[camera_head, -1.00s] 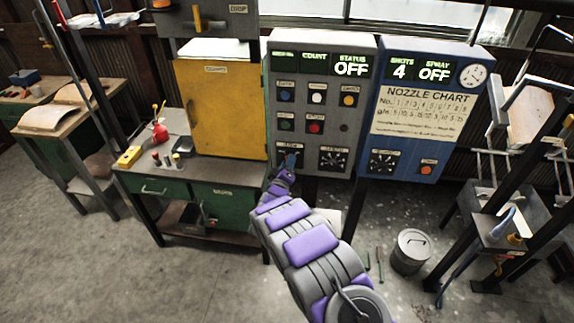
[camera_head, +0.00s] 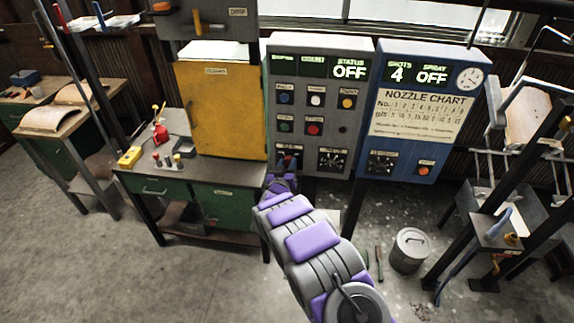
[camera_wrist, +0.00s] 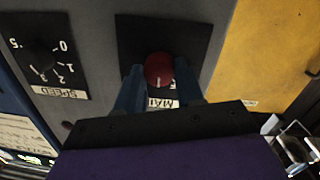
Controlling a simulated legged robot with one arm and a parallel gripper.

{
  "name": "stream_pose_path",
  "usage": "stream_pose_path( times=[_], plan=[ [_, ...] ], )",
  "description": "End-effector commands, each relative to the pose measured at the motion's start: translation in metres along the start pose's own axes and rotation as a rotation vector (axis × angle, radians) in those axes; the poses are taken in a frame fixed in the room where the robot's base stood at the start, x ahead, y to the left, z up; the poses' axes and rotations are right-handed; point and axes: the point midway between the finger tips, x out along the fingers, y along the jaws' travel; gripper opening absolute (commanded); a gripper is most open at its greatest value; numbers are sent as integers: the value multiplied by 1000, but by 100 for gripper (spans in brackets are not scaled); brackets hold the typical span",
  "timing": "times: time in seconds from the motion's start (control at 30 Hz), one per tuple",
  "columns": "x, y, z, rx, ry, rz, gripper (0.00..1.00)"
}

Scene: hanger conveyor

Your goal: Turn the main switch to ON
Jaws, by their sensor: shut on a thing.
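The main switch (camera_wrist: 158,69) is a red knob with a white mark on a black plate with a partly covered label, seen in the wrist view. My gripper (camera_wrist: 160,84) has its two blue fingers on either side of the knob and is shut on it. In the head view my gripper (camera_head: 284,172) is at the lower left of the grey control panel (camera_head: 343,128) and hides part of the switch plate. The status display (camera_head: 350,70) reads OFF.
The speed dial (camera_wrist: 42,58) is beside the switch. A blue panel (camera_head: 402,150) with a nozzle chart stands to the right. A yellow cabinet door (camera_head: 226,118) is close on the left. A bin (camera_head: 409,250) stands on the floor.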

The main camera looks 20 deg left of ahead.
Motion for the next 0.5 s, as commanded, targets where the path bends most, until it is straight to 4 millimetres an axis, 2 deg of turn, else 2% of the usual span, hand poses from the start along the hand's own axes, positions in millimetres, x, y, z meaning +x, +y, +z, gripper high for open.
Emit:
stream_pose_path(
  times=[0.5],
  plan=[
    [-1,0,4,480,-32,-41,7]
  ],
)
